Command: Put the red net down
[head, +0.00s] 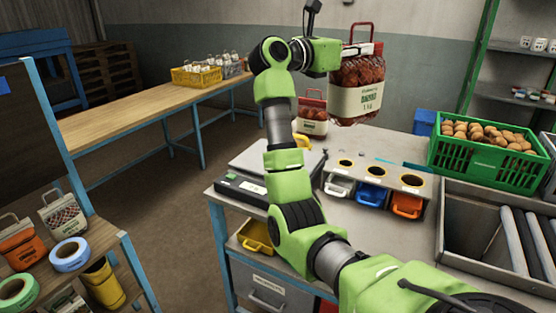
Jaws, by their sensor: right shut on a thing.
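A red net sack (362,74) with a cream label and a red carrying handle hangs upright in the air above the grey workbench (332,213). My right gripper (340,54) is at its upper left side and shut on it. The fingertips are mostly hidden by the sack and the gripper's body. A second, similar red sack (312,122) stands on the bench below and to the left, partly behind my right arm. My left gripper is not in the view.
A green crate of potatoes (488,171) and a blue box (424,122) stand at the bench's right. A holder with white, blue and orange bins (372,194) stands mid-bench. Rollers (515,240) lie right. A long wooden table (130,118) at the back left is mostly bare.

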